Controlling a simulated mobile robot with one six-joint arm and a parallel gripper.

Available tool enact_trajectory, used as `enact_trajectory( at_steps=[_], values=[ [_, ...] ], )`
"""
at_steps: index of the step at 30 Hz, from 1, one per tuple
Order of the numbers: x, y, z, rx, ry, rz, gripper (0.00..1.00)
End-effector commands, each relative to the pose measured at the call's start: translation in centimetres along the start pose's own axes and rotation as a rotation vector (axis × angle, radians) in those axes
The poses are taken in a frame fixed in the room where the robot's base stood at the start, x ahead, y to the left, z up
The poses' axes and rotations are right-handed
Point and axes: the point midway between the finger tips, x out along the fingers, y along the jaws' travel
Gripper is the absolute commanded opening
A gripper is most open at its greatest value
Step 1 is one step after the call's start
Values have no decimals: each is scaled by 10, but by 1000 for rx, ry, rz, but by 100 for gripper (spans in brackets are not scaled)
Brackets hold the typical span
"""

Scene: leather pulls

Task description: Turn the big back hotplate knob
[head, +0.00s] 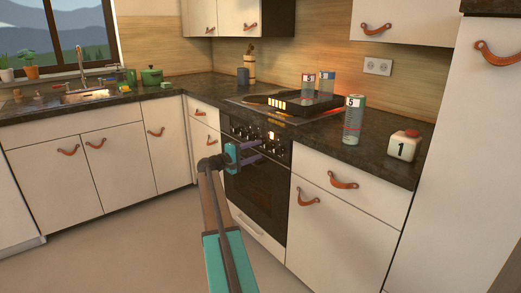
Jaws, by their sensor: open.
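The black oven (262,188) is built in under the dark counter, with a row of small knobs (271,147) along its upper front panel. Which of them is the big back hotplate knob cannot be told at this size. My gripper (257,149) is open and empty, with its purple fingers pointing right toward the knob panel. It overlaps the panel's middle and lower edge in the head view and hides part of it. Whether the fingers touch a knob cannot be told. The hob (256,101) lies above the oven.
A tall labelled container (353,120) and a white bottle marked 1 (403,146) stand on the counter to the right. Drawers with leather pulls (343,181) flank the oven. The floor (130,240) is clear.

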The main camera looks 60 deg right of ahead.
Motion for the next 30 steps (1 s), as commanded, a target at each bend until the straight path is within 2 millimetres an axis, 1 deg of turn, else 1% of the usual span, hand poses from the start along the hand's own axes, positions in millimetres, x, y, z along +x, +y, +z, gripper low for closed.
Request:
enact_trajectory(
  at_steps=[1,6,12,16,22,30],
  values=[
    [-10,1,0,0,3,0,47],
    [-38,1,1,0,3,0,47],
    [-69,0,1,0,1,0,47],
    [-85,0,0,0,2,0,47],
    [-97,0,1,0,-1,0,47],
    [-99,0,0,0,-1,0,47]
  ],
)
